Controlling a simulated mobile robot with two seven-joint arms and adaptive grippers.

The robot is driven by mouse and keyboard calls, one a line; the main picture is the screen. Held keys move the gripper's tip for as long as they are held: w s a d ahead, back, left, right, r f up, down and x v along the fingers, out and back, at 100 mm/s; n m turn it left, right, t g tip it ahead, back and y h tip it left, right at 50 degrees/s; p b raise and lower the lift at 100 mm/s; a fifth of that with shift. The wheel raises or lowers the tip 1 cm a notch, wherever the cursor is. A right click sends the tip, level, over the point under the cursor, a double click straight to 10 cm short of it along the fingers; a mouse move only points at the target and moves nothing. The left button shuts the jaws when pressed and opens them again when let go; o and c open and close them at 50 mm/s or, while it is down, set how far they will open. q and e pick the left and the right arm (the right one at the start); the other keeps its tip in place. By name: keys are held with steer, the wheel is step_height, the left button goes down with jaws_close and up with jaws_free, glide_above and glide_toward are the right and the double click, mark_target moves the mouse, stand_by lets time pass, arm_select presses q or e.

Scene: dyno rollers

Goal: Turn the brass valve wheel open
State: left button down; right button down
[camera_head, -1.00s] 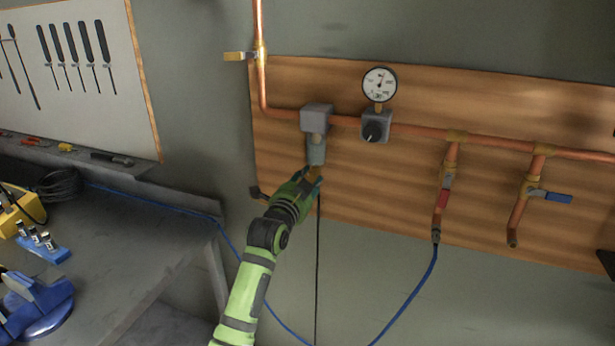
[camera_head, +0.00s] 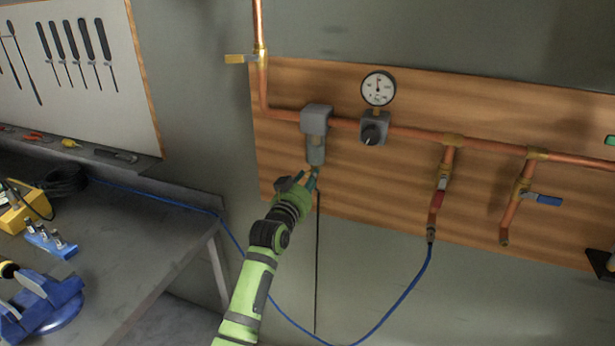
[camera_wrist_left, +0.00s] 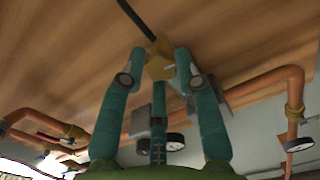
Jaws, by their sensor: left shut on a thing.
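The brass valve wheel (camera_wrist_left: 158,62) is a small lobed brass piece below the clear bowl of the grey filter unit. My left gripper (camera_head: 313,176) reaches up to it from below. In the left wrist view, the teal fingers of my left gripper (camera_wrist_left: 156,72) are shut on the wheel, one on each side. In the head view the fingers mostly hide the wheel. The filter unit (camera_head: 316,121) hangs from the copper pipe on the wooden board. My right gripper is not in view.
A pressure gauge (camera_head: 378,89) and a regulator knob (camera_head: 371,134) sit right of the filter. A red-handled valve (camera_head: 438,198) and a blue-handled valve (camera_head: 548,200) hang further right. A blue hose (camera_head: 405,294) loops below. A workbench (camera_head: 150,245) stands at left.

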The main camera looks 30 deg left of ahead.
arm_select(q)
steer(key=n+p, duration=0.4)
steer(key=n, duration=0.8)
steer(key=shift+r+n, duration=0.15)
steer(key=shift+n, duration=0.25)
stand_by(0.3)
steer(key=c, duration=1.1)
jaws_free()
steer(key=shift+c, duration=0.2)
steer(key=shift+o, duration=1.2)
